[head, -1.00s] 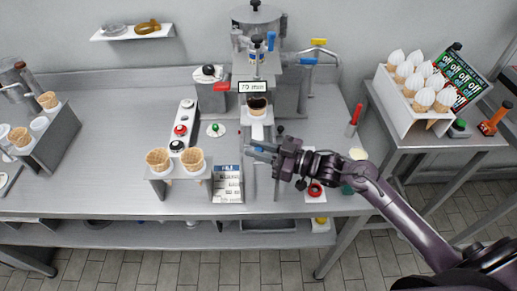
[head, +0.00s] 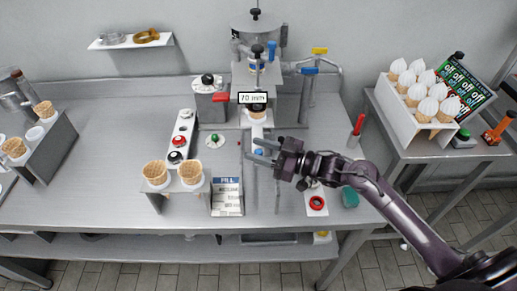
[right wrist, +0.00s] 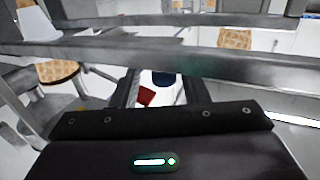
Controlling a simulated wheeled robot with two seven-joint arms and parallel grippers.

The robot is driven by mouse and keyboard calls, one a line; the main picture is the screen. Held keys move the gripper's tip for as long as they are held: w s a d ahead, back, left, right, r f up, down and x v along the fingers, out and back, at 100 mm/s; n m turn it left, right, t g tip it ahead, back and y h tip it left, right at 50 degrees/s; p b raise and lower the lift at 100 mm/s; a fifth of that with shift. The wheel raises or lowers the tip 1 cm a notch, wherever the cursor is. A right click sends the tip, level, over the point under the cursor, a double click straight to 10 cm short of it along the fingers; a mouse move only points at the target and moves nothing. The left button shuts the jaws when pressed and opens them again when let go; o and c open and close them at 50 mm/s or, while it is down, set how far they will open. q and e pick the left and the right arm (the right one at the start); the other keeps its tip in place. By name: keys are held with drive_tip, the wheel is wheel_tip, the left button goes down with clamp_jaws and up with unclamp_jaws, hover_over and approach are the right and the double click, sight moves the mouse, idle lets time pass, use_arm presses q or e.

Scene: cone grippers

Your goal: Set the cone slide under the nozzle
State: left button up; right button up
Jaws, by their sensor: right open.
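The dispensing machine (head: 257,28) stands at the back centre, its nozzle hidden behind a small "70 mm" display (head: 253,98). Just below the display, a waffle cone (head: 257,113) sits on the white cone slide (head: 256,131); the display covers its upper part. Two rails (head: 255,185) run forward from there. My right gripper (head: 263,150) is open over the rails, in front of the slide. A blue knob (head: 259,153) shows between its fingers; a dark blue round shape (right wrist: 163,80) lies between them in the right wrist view. Contact cannot be told. My left gripper is not in view.
A cone stand (head: 174,190) with two empty cones and a "FILL" card (head: 227,197) are left of the rails. A button panel (head: 180,137) stands behind them. A rack of filled cones (head: 416,103) is at far right.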

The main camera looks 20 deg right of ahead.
drive_tip(key=b+v, duration=0.1)
drive_tip(key=v, duration=0.6)
drive_tip(key=shift+d+b, duration=0.3)
drive_tip(key=shift+b, duration=0.05)
drive_tip(key=shift+f, duration=0.1)
